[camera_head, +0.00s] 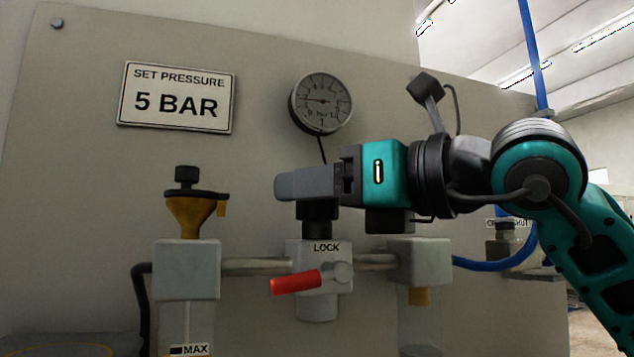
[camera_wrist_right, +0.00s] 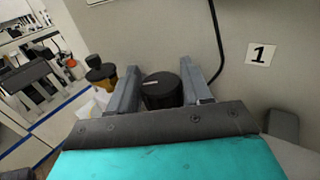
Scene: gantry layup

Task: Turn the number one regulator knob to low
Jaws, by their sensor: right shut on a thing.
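The black regulator knob (camera_head: 317,219) sits on top of a grey regulator body (camera_head: 322,262) marked LOCK, below a round gauge (camera_head: 321,102). My right gripper (camera_head: 293,187) reaches in from the right and is shut on the knob, which stands between its two grey fingers in the right wrist view (camera_wrist_right: 162,92). The fingers hide the knob's upper part in the head view. A number 1 label (camera_wrist_right: 260,53) is on the panel beside it. The gauge needle points left. No low mark on the knob can be made out. My left gripper is not in view.
A red lever (camera_head: 296,282) sticks out to the left below the knob. A yellow-and-black fitting (camera_head: 190,213) stands to the left, joined by a pipe (camera_head: 256,267). A SET PRESSURE 5 BAR sign (camera_head: 177,97) is on the panel. A blue hose (camera_head: 500,264) runs at the right.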

